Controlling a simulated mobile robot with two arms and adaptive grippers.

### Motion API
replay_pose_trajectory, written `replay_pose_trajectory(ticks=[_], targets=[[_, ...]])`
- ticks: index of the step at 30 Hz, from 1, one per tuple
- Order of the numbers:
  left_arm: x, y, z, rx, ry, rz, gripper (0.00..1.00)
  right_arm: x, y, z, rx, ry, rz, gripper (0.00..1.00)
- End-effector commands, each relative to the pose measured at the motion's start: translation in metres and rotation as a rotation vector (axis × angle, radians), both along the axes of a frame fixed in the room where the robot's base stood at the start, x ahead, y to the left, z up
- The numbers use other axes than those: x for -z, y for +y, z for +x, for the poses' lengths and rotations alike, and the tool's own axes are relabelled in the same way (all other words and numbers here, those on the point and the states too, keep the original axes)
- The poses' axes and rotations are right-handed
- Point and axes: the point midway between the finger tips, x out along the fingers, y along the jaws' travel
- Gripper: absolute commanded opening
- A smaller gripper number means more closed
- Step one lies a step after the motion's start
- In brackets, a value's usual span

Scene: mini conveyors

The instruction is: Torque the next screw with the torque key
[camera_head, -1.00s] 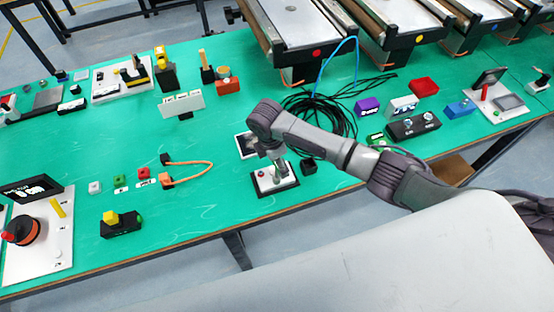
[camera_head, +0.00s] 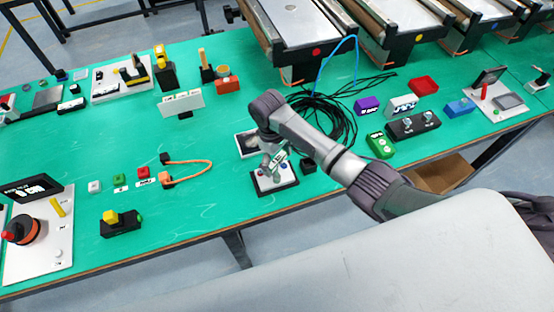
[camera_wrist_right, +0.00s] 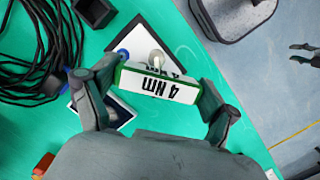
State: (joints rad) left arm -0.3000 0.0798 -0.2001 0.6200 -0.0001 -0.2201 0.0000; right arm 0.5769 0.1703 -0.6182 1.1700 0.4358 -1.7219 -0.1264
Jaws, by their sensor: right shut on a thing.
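My right gripper (camera_head: 272,158) is above the small white screw plate (camera_head: 262,184) on its black base, near the front edge of the green table. In the right wrist view, my right gripper (camera_wrist_right: 160,97) is shut on the torque key (camera_wrist_right: 158,84), a white block with green edges marked "4 Nm". A silver shaft (camera_wrist_right: 156,58) shows beyond the key, over the plate. A blue spot (camera_wrist_right: 123,54) shows on the plate beside it. Whether the key's tip touches a screw is hidden. My left gripper (camera_wrist_right: 298,54) shows small at the right edge of the wrist view, fingers apart and empty.
Black cable coils (camera_head: 325,118) lie just behind my right arm. A small black block (camera_head: 308,166) stands right of the plate. A green box (camera_head: 380,146) and a black holder (camera_head: 414,125) with silver-topped pieces are farther right.

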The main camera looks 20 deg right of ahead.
Motion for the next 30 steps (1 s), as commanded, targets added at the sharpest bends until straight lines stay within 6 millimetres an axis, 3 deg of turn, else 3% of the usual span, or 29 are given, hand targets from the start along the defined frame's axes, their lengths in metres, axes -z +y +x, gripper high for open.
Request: replay_pose_trajectory(ticks=[13, 30], targets=[[0.0, 0.0, 0.0, 0.0, 0.0, 0.0, 0.4, -0.013, -0.001, 0.001, -0.069, -0.003, -0.001, 0.31], [0.0, 0.0, 0.0, 0.0, 0.0, 0.0, 0.4, -0.013, -0.002, 0.003, -1.215, -0.001, -0.003, 0.31]])
